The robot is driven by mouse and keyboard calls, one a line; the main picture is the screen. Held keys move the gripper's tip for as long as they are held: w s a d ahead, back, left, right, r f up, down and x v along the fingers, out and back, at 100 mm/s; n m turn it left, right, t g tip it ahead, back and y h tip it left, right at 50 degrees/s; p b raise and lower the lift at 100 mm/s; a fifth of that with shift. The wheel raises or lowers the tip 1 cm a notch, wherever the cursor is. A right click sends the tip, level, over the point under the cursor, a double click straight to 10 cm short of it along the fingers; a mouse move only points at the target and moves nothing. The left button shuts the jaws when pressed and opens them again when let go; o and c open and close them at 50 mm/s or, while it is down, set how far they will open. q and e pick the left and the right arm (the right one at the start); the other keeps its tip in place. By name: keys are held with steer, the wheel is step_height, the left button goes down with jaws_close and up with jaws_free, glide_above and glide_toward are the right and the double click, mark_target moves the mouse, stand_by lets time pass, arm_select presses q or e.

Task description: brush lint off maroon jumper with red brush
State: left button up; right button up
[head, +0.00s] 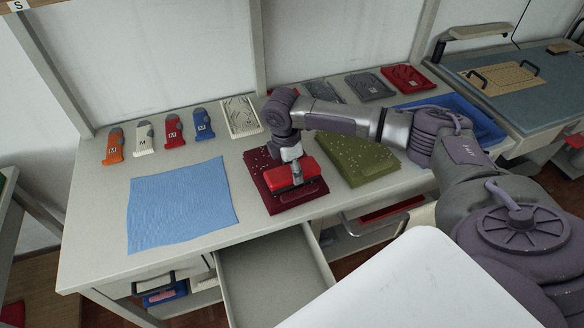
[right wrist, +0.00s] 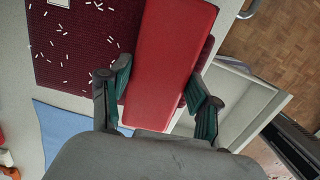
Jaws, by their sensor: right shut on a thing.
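The maroon jumper (head: 262,172) lies folded on the table, with white lint bits on it. In the right wrist view the lint is scattered over the jumper's bare part (right wrist: 75,45). The red brush (head: 284,180) lies over the jumper's front half, touching or just above it; I cannot tell which. My right gripper (head: 296,170) is shut on the brush from above. In the right wrist view the gripper's fingers (right wrist: 158,98) sit on both sides of the brush (right wrist: 172,55), which hides part of the jumper. My left gripper is not in view.
A green folded jumper (head: 358,160) with white bits lies to the right. A light blue cloth (head: 180,205) lies flat to the left. Several coloured tools and trays line the back. An open drawer (head: 272,275) juts out in front. A blue tray (head: 455,108) stands at right.

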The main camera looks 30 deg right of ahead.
steer(key=shift+f, duration=0.15)
stand_by(0.4)
steer(key=shift+f, duration=0.45)
steer(key=shift+w+d, duration=0.15)
steer(key=shift+w, duration=0.95)
steer(key=shift+w+d+b, duration=0.15)
steer(key=shift+w+b, duration=0.4)
steer(key=shift+w, duration=0.5)
steer(key=shift+w+d+b, duration=0.15)
steer(key=shift+w+b, duration=0.35)
steer(key=shift+w, duration=0.5)
steer(key=shift+w+d+f+b, duration=0.1)
steer(key=shift+w+d+b, duration=0.05)
steer(key=shift+w+b, duration=0.6)
steer(key=shift+w+d+b, duration=0.15)
steer(key=shift+w+b, duration=0.35)
steer(key=shift+w, duration=0.35)
steer(key=shift+w+b, duration=0.3)
steer(key=shift+w, duration=0.25)
steer(key=shift+w+d+b, duration=0.15)
steer(key=shift+w+b, duration=0.2)
steer(key=shift+b, duration=0.25)
steer(key=shift+w+b, duration=0.6)
steer(key=shift+b, duration=0.05)
